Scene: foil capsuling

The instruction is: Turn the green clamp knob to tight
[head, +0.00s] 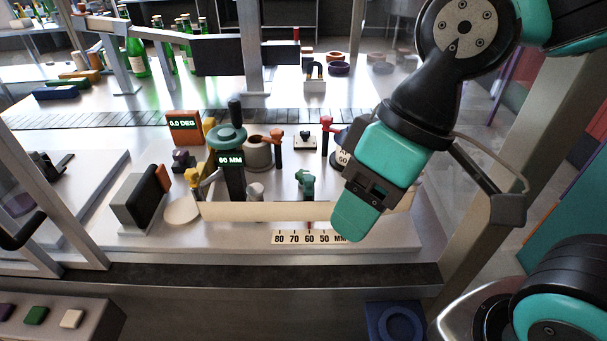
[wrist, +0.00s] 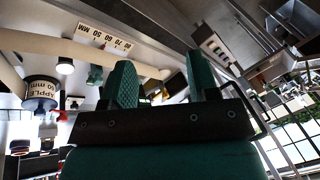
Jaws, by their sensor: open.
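A small green knob (head: 306,182), which looks like the clamp knob, stands on the white bench behind a long cream rail (head: 260,211). A green piece that may be the same knob shows in the wrist view (wrist: 94,75), just left of one finger. My gripper (head: 356,221) is right of the knob and nearer the camera, apart from it, and points down over the rail's right part. In the wrist view my gripper (wrist: 163,82) has its two green fingers spread, with nothing held between them. The knob's tight or loose state cannot be read.
A scale strip (head: 309,238) lies in front of the rail. A post with a teal wheel (head: 227,138) and "60 MM" display stands left of the knob. An orange "0.0 DEG" display (head: 185,126) and red-topped post (head: 326,137) stand behind. Green bottles (head: 136,55) are far back.

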